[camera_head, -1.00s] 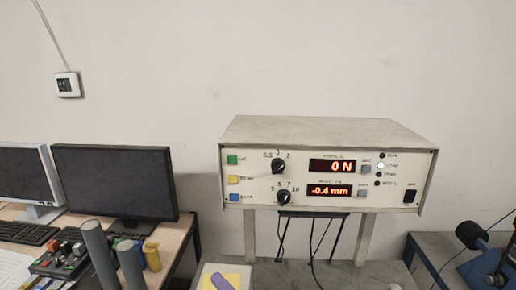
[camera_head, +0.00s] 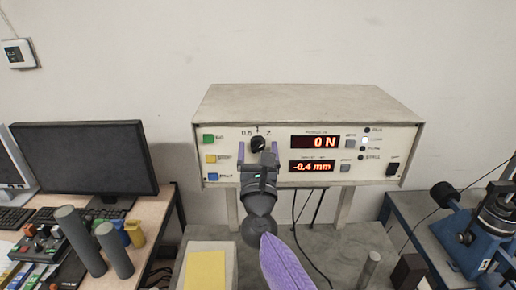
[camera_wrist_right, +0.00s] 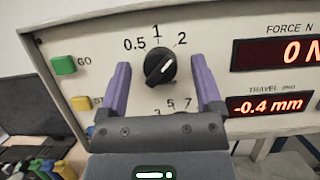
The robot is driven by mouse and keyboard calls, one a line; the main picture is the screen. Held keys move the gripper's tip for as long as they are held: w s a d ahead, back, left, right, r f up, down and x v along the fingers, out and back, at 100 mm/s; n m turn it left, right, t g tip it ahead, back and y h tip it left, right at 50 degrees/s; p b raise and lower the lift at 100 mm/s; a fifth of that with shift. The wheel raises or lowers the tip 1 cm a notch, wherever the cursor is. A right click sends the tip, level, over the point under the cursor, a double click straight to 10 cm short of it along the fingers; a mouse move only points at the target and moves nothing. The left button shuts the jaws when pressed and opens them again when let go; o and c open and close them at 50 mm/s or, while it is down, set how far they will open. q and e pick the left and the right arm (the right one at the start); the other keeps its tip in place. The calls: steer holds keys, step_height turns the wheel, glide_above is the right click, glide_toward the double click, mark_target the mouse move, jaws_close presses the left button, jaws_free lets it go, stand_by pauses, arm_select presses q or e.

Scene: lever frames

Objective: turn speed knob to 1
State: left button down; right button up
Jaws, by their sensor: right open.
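The speed knob (camera_head: 258,145) is the upper black dial on the white control panel (camera_head: 380,175). It also shows in the right wrist view (camera_wrist_right: 160,68), with 0.5, 1 and 2 printed above it. My right gripper (camera_head: 257,149) is open in front of the panel. In the right wrist view its purple fingers (camera_wrist_right: 160,64) stand left and right of the knob, apart from it. The lower knob is mostly hidden behind my gripper. My left gripper is not in view.
Green, yellow and blue buttons (camera_head: 210,158) line the panel's left side. Red displays (camera_head: 315,142) read 0 N and -0.4 mm. A desk with a monitor (camera_head: 85,158) and grey cylinders (camera_head: 80,240) is at left. A blue machine (camera_head: 470,240) stands at right.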

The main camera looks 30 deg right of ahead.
steer(key=shift+c, duration=0.2)
jaws_close()
steer(key=shift+n+y, duration=0.3)
steer(key=shift+n, duration=0.2)
steer(key=n+y+p, duration=0.1)
steer(key=n, duration=0.2)
steer(key=n+t+y+p, duration=0.1)
steer(key=n+y+p, duration=0.1)
steer(key=n, duration=0.1)
steer(key=shift+d+r+n, duration=0.1)
steer(key=shift+r+n, duration=0.05)
steer(key=shift+n, duration=0.15)
steer(key=shift+s+n+y+p, duration=0.1)
steer(key=shift+n+y+p, duration=0.6)
steer(key=shift+n, duration=0.5)
steer(key=shift+n+y+p, duration=0.5)
steer(key=shift+n+p, duration=0.4)
steer(key=shift+n, duration=0.3)
